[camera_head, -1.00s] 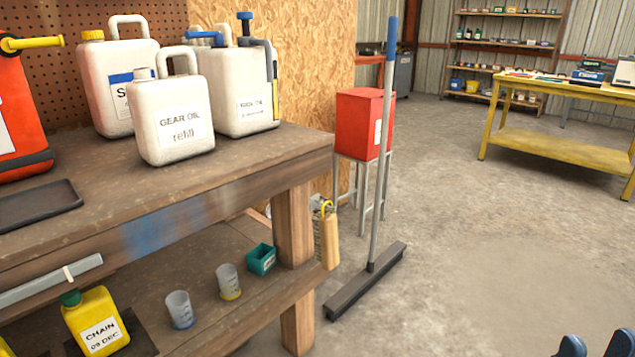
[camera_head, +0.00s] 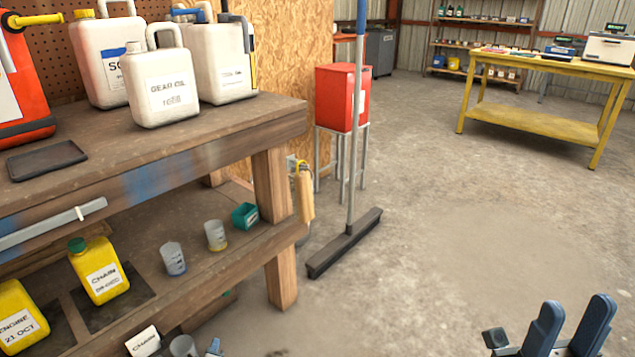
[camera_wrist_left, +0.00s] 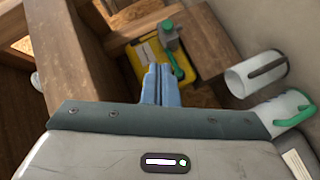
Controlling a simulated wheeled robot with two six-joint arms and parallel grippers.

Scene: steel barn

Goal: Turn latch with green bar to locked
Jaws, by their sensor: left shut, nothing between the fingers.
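In the left wrist view, a green bar (camera_wrist_left: 175,65) lies against a grey block (camera_wrist_left: 168,36) on a yellow surface (camera_wrist_left: 150,55), just beyond my left gripper (camera_wrist_left: 160,85). This looks like the latch, but its position is hard to read, and the gripper hides part of the yellow surface. My left gripper is shut and empty, and I cannot tell whether it touches the bar. In the head view only its blue tip (camera_head: 214,347) shows at the bottom edge. My right gripper (camera_head: 570,328) is open and empty at the bottom right. No latch is clear in the head view.
A wooden bench (camera_head: 150,185) holds white jugs above and yellow bottles and small cups on its lower shelf. Its leg (camera_head: 280,280) stands near my left gripper. White cylinders (camera_wrist_left: 255,75) lie right of the bar. A broom (camera_head: 345,243) stands behind. Floor at right is clear.

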